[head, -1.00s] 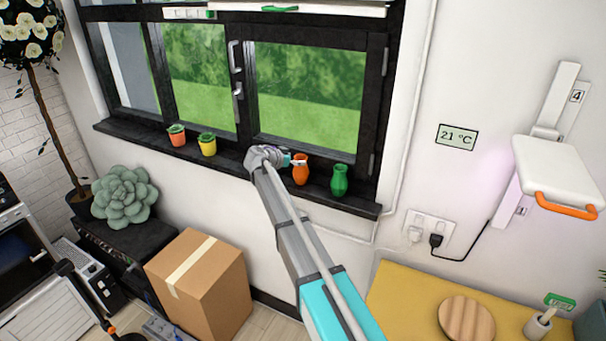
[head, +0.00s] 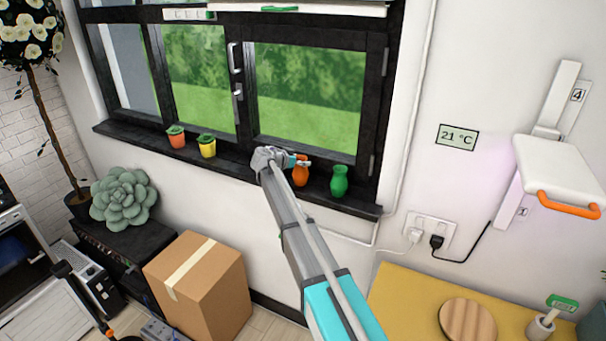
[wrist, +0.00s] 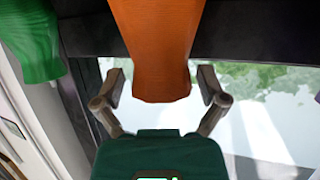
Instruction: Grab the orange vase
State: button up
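The orange vase (head: 300,177) stands on the dark window sill, left of the green vase. My gripper (head: 302,161) is at its upper part, coming from the left in the head view, and hides some of its top. In the wrist view, the orange vase (wrist: 160,45) reaches in between the two fingers of my gripper (wrist: 160,82). The fingers are spread, with a visible gap on each side of the vase. The rest of the vase runs out of the wrist view at the top.
The green vase (head: 339,181) stands close to the right; it also shows in the wrist view (wrist: 34,40). Two small potted plants, orange (head: 176,138) and yellow (head: 207,146), stand farther left on the sill (head: 235,168). The window (head: 310,95) is right behind.

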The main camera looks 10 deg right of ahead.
jog(key=c, duration=0.9)
jog(key=shift+r, duration=0.15)
jog(key=s+a+r+p, duration=0.2)
jog(key=s+r+p, duration=0.2)
jog(key=s+a+r+p, duration=0.3)
jog(key=r+p, duration=0.1)
jog(key=s+a+r+p, duration=0.2)
jog(key=s+r+p, duration=0.2)
jog(key=p, duration=0.1)
jog(key=shift+s+a+r, duration=0.3)
jog(key=shift+s+r, duration=0.05)
jog(key=shift+r, duration=0.05)
dwell(0.3)
